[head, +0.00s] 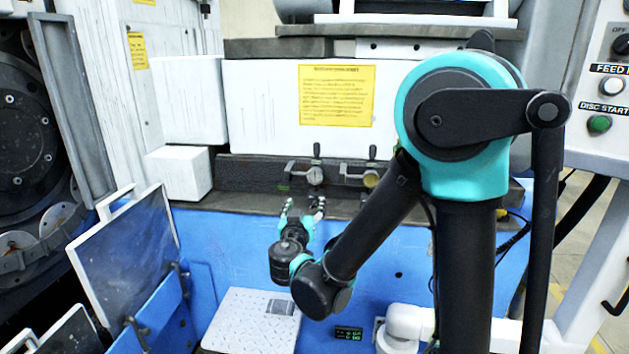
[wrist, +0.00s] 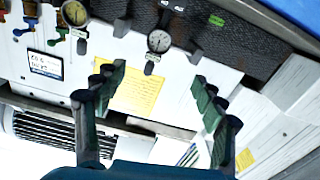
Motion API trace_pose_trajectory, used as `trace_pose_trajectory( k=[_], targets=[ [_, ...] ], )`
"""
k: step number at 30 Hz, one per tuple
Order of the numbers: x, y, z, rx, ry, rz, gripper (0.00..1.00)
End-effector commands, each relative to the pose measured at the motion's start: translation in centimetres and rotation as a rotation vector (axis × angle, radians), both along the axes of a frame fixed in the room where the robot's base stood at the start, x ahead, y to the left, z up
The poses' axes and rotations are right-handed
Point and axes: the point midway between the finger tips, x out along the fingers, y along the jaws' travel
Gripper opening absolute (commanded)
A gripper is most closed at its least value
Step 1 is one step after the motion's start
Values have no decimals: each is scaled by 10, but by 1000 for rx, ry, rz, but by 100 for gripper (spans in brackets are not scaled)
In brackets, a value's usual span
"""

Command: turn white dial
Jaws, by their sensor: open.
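The white dial (head: 315,176) is a small round gauge on the dark strip below the white machine block, with a dark lever above it. In the wrist view the white dial (wrist: 159,41) shows a pale face with a needle, beyond and between my two fingers. My gripper (head: 304,206) is open and empty, just in front of and below the dial in the head view. In the wrist view my gripper (wrist: 158,82) has its fingers wide apart, with no finger seen touching the dial.
A yellowish dial (head: 371,179) sits right of the white one, close to my forearm; it also shows in the wrist view (wrist: 74,13). A yellow notice (head: 337,95) is on the white block. A blue panel (head: 232,240) lies below the strip.

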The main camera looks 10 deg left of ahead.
Motion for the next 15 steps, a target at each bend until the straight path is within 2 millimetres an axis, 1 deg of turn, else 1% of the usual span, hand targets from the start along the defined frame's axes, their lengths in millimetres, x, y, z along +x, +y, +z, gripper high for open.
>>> trace_pose_trajectory(
  k=[5, 15],
  targets=[
    [23, -3, 0, 0, 1, -6, 70],
    [91, -6, 0, -1, 2, -6, 70]
  ],
)
